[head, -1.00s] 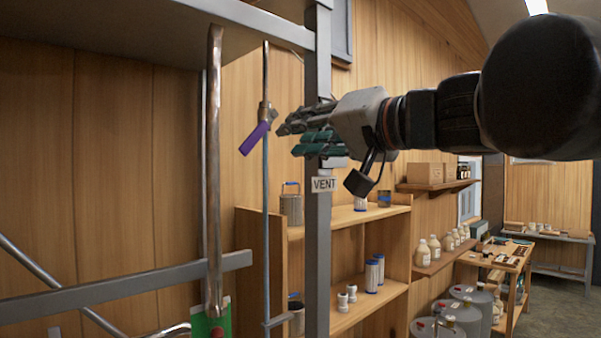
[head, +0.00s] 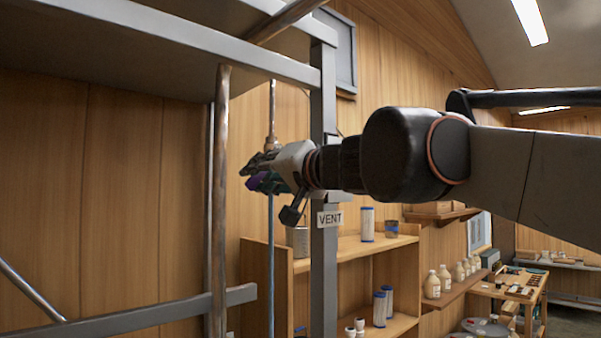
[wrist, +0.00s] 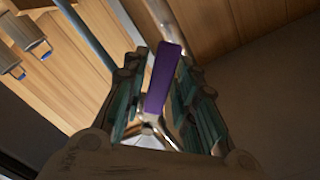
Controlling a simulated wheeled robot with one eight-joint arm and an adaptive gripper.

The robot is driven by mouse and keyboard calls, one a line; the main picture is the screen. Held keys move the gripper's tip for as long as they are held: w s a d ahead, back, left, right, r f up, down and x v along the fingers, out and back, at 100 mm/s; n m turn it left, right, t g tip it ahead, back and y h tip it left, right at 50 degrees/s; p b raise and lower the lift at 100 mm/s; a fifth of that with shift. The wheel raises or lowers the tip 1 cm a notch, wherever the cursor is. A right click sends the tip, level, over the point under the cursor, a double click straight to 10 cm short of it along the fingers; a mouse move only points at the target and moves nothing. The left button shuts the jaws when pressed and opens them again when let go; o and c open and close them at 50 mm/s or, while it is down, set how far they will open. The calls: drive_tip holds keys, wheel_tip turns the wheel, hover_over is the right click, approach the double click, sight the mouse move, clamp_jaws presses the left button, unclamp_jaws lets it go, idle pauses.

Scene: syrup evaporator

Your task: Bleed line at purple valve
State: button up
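The purple valve handle (wrist: 163,78) lies between the two fingers of my gripper (wrist: 160,85) in the wrist view, with a gap on each side. The fingers are apart and do not visibly close on the handle. The valve's brass body (head: 271,144) sits on a thin vertical pipe (head: 271,240). A VENT label (head: 330,218) is on the grey post (head: 323,270) right of the pipe.
A grey metal frame (head: 110,315) and a vertical copper-toned pipe (head: 218,200) stand at left. Behind the post is a wooden shelf (head: 350,248) with several canisters. Jugs (head: 432,285) and a workbench (head: 505,290) are further right.

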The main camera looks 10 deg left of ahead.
drive_tip(key=shift+w+a, duration=0.2)
drive_tip(key=shift+a, duration=0.15)
drive_tip(key=shift+c, duration=0.3)
clamp_jaws()
drive_tip(key=shift+s+r, duration=0.1)
drive_tip(key=r+m+p, duration=0.1)
drive_tip(key=s+r+m+p, duration=0.1)
drive_tip(key=m, duration=0.1)
drive_tip(key=a+m+p, duration=0.1)
drive_tip(key=m, duration=0.1)
drive_tip(key=shift+s+r, duration=0.15)
drive_tip(key=shift+r, duration=0.25)
drive_tip(key=shift+s+a+r+m+p, duration=0.1)
drive_tip(key=shift+r+m+p, duration=0.4)
drive_tip(key=shift+m, duration=0.55)
drive_tip(key=shift+s+a+r+m+p, duration=0.1)
drive_tip(key=shift+r+m+p, duration=0.4)
drive_tip(key=shift+m, duration=0.55)
drive_tip(key=shift+r, duration=0.15)
drive_tip(key=shift+o, duration=0.3)
unclamp_jaws()
drive_tip(key=shift+w, duration=0.1)
